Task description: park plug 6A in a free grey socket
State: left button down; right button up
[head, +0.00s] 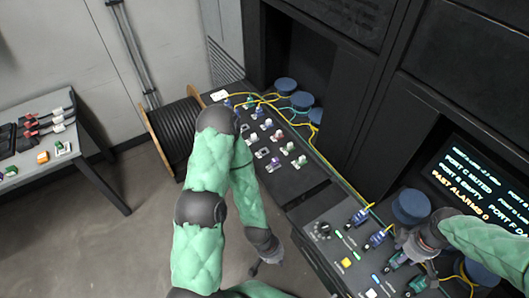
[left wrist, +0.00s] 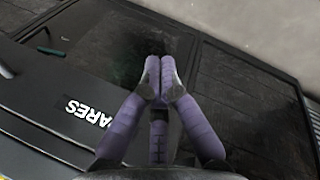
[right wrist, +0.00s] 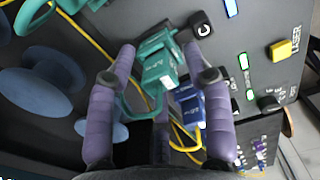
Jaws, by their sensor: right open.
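My right gripper (head: 428,268) is over the front panel in the head view. In the right wrist view its fingers (right wrist: 160,62) are apart, either side of a green plug (right wrist: 157,72) seated by the port marked C. A blue plug (right wrist: 190,112) sits just beside it, near the right finger. The plug labels are too small to read, so I cannot tell which is 6A. Pale grey sockets (head: 262,153) are on the dark sloping panel, some with coloured plugs. My left gripper (head: 264,262) hangs in front of the panel, its fingertips (left wrist: 160,72) together and empty.
Yellow and green cables run along the panel's back edge. Blue round spools (head: 411,206) stand behind the ports. A yellow button (right wrist: 281,50) is on the front panel. A black cable reel (head: 178,135) and a side table (head: 85,165) are at the left.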

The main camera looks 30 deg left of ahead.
dwell(0.5)
grip_shut()
jog(key=shift+r, duration=0.1)
jog(key=shift+r+p, duration=2.5)
jog(key=shift+r, duration=0.4)
